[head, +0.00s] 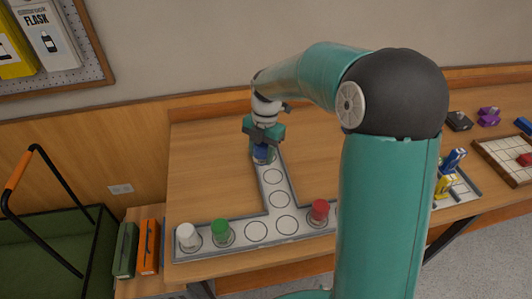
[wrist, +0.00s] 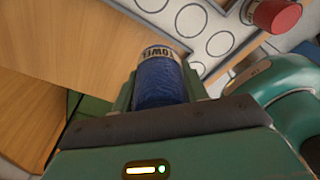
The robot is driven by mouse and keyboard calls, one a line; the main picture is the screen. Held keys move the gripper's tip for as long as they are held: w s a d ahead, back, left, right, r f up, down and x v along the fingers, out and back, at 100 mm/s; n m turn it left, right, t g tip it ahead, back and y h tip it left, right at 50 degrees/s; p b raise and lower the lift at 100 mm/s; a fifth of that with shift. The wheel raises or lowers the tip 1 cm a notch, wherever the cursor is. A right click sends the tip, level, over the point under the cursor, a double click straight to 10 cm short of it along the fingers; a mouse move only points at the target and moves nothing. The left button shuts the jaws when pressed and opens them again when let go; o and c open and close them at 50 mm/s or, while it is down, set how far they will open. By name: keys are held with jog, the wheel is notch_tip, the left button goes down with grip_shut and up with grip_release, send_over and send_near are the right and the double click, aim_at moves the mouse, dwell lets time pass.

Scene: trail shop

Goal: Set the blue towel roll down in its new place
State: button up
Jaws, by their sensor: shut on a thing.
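The blue towel roll (wrist: 160,82) has a pale band with the word TOWEL at its end. My gripper (head: 263,150) is shut on it, and the roll also shows in the head view (head: 262,154) just below the jaws. The roll is at the far end of the stem of a white T-shaped tray (head: 285,188) with printed circles. In the wrist view the jaws grip the roll from both sides. I cannot tell whether its base touches the tray.
A white roll (head: 187,236), a green roll (head: 222,233) and a red roll (head: 318,212) stand on the tray's front row. The red one also shows in the wrist view (wrist: 274,14). Several circles are empty. A grid board (head: 500,150) lies at the right. My arm hides part of the table.

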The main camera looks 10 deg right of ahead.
jog(key=w+d+f, duration=0.1)
jog(key=w+f, duration=0.2)
jog(key=w, duration=0.1)
jog(key=w+d+f, duration=0.1)
jog(key=w+f, duration=0.2)
jog(key=w, duration=0.1)
jog(key=w+d+f, duration=0.2)
jog(key=w+f, duration=0.1)
jog(key=w, duration=0.1)
jog(key=shift+w, duration=0.2)
jog(key=shift+w+d+f, duration=0.15)
jog(key=shift+w+f, duration=0.25)
jog(key=shift+f, duration=1.65)
jog(key=shift+f, duration=0.1)
jog(key=o, duration=1)
